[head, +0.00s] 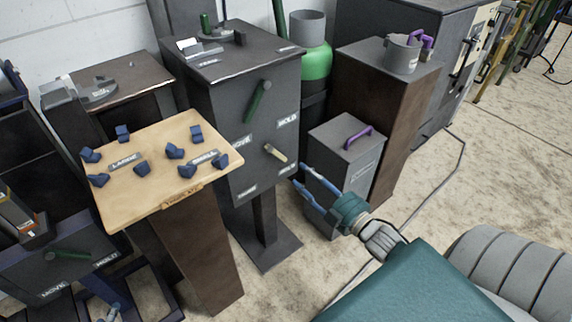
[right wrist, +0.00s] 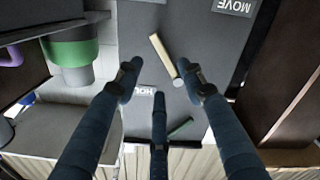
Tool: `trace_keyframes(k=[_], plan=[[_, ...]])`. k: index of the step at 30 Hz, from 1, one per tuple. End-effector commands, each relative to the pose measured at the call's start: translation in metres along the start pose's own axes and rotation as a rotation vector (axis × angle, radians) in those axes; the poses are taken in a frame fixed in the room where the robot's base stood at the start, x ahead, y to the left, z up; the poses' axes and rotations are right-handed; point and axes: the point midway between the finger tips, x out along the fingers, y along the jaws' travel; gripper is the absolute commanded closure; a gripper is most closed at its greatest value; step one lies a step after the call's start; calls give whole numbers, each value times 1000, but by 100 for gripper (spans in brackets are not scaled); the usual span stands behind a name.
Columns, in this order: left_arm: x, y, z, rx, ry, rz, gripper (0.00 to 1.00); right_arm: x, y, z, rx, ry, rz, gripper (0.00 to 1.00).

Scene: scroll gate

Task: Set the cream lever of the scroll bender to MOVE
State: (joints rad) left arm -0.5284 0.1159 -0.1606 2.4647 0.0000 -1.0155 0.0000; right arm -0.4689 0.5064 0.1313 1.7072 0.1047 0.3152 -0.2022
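The cream lever (head: 275,152) is on the front of the dark grey cabinet (head: 228,110). In the head view it slants down to the right, its free end towards the lower HOLD label (head: 287,168). In the right wrist view the lever (right wrist: 163,57) lies ahead between my spread fingers, with a MOVE label (right wrist: 233,5) and a partly covered HOLD label (right wrist: 149,89) nearby. My right gripper (head: 304,187) is open and empty, just right of the lever; its fingers also show in the right wrist view (right wrist: 158,85).
A green lever (head: 258,100) sits above the cream one. A grey box with a purple handle (head: 350,155) stands close right of my gripper. A wooden-topped table (head: 135,200) with blue pieces stands left. Another machine with a green lever (head: 67,254) is at lower left.

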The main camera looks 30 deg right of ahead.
Motion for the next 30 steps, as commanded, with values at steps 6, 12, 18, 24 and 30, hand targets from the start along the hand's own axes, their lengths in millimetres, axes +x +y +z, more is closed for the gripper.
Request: trace_keyframes(k=[6, 12, 18, 24, 30], plan=[[4, 6, -42, 1, 176, 11, 70, 31, 0, 1, 0, 2, 2, 60], [-1, 11, -86, 1, 359, 22, 70, 60, 0, 1, -1, 0, 2, 60], [-13, 15, -122, 0, 519, 32, 70, 83, 0, 2, 0, -2, 1, 60], [-23, 18, -141, -1, 611, 38, 70, 95, 0, 1, 1, -2, 1, 60], [-26, 18, -146, -2, 634, 39, 70, 98, 0, 1, 1, -4, 0, 60]])
